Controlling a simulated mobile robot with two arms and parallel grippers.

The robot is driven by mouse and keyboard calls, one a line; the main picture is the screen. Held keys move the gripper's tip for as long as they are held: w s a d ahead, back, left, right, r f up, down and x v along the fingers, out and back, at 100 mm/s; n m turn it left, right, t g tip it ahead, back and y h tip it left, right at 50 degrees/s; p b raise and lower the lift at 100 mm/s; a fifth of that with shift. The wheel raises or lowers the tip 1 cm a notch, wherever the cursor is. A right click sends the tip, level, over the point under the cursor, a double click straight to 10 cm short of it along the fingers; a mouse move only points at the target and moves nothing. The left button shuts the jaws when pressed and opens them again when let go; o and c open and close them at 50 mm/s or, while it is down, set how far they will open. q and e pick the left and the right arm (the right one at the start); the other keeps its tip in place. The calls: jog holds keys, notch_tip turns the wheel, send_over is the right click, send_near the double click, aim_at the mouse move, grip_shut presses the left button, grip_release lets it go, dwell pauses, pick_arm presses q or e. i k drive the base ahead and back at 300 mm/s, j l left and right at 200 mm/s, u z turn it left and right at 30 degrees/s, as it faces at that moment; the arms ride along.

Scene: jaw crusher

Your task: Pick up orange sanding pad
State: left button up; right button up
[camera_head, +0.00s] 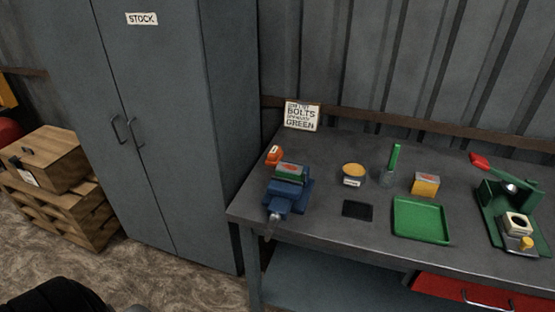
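A round tin (353,174) with a yellow-orange top and a pale label stands right of the vise. A green piece with an orange-red patch (289,171) sits at the vise jaws. Neither of my grippers is in view. A dark shape at the bottom left may be part of me.
A sign (301,116) stands at the back. A grey cabinet (160,120) adjoins on the left.

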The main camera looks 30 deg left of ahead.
aim_at(275, 154)
jog(key=i+j+u, duration=0.35)
jog(key=i+j, duration=0.6)
jog(key=j, duration=0.1)
